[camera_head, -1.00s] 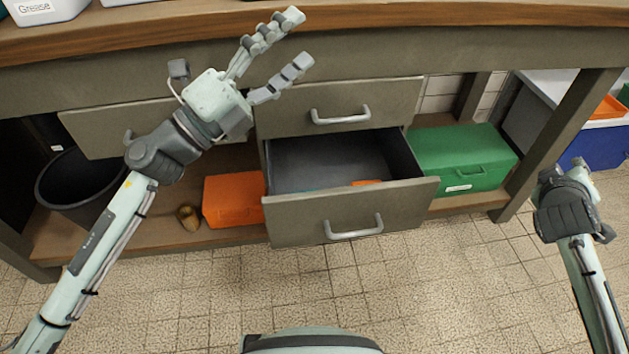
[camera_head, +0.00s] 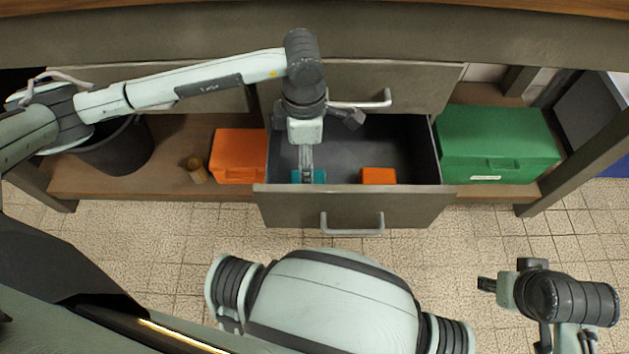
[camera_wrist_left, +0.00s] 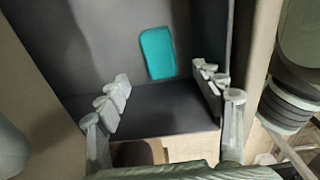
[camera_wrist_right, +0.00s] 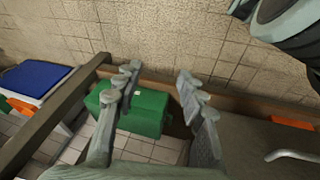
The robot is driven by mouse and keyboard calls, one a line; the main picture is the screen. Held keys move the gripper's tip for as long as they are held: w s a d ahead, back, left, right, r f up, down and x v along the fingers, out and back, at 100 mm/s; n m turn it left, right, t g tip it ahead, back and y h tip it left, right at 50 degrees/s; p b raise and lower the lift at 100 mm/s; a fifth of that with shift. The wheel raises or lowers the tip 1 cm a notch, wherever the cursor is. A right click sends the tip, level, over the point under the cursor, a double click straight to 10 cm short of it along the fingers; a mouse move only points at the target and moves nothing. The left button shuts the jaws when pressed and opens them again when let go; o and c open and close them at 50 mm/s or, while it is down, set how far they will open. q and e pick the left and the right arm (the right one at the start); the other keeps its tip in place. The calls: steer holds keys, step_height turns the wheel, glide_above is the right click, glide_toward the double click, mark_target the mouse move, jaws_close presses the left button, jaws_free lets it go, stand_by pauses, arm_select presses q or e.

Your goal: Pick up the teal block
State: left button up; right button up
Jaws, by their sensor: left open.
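The teal block (camera_head: 318,176) lies in the open drawer, at its left front, partly hidden by my left gripper and the drawer front in the head view. The left wrist view shows the teal block (camera_wrist_left: 157,53) whole on the dark drawer floor, ahead of and between the lines of my fingers. My left gripper (camera_head: 306,172) points down into the drawer; in the left wrist view its fingers (camera_wrist_left: 163,95) are spread and empty. My right gripper (camera_head: 484,284) is off at the lower right; its fingers (camera_wrist_right: 160,90) are apart and empty in the right wrist view.
An orange block (camera_head: 378,176) lies in the drawer right of the teal block. The drawer front (camera_head: 300,207) stands out from the bench. An orange box (camera_head: 237,157) and a green box (camera_head: 496,142) sit on the low shelf either side. The bench top edge overhangs above.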

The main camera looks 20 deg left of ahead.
arm_select(q)
step_height(320, 180, down, 10)
steer(key=shift+r, duration=0.25)
stand_by(0.3)
steer(key=c, duration=1.4)
steer(key=shift+r, duration=0.1)
